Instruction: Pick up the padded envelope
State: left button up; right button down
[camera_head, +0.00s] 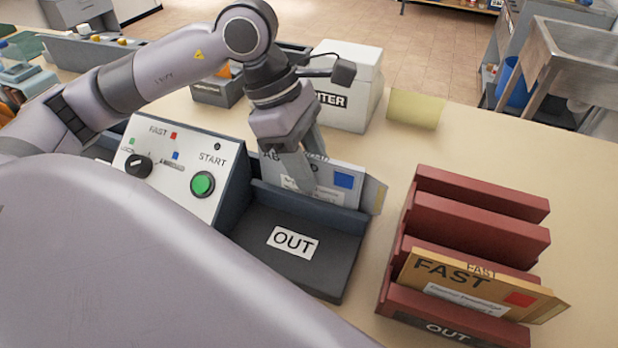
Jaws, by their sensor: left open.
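An envelope (347,180) with a blue square and partly hidden lettering stands upright in the dark machine, behind the tray marked OUT (335,262). A tan edge shows at its right end. My left gripper (309,178) is open at the envelope's top edge, one finger in front of its face. The other finger is partly hidden, and I cannot tell whether either touches. A tan envelope marked FAST (430,272), with a red square, leans in the front slot of the red rack (475,230). I cannot tell from the surfaces which envelope is padded. My right gripper is out of view.
The sloped control panel (185,165) with a green START button (202,184) stands left of the tray. A white box with lettering (350,85) and a yellowish block (414,108) stand behind. The table (580,200) is clear right of the rack.

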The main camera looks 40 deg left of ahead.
pick_arm(q)
jog(key=shift+f+b, duration=0.2)
jog(key=shift+b, duration=0.25)
dwell(0.3)
grip_shut()
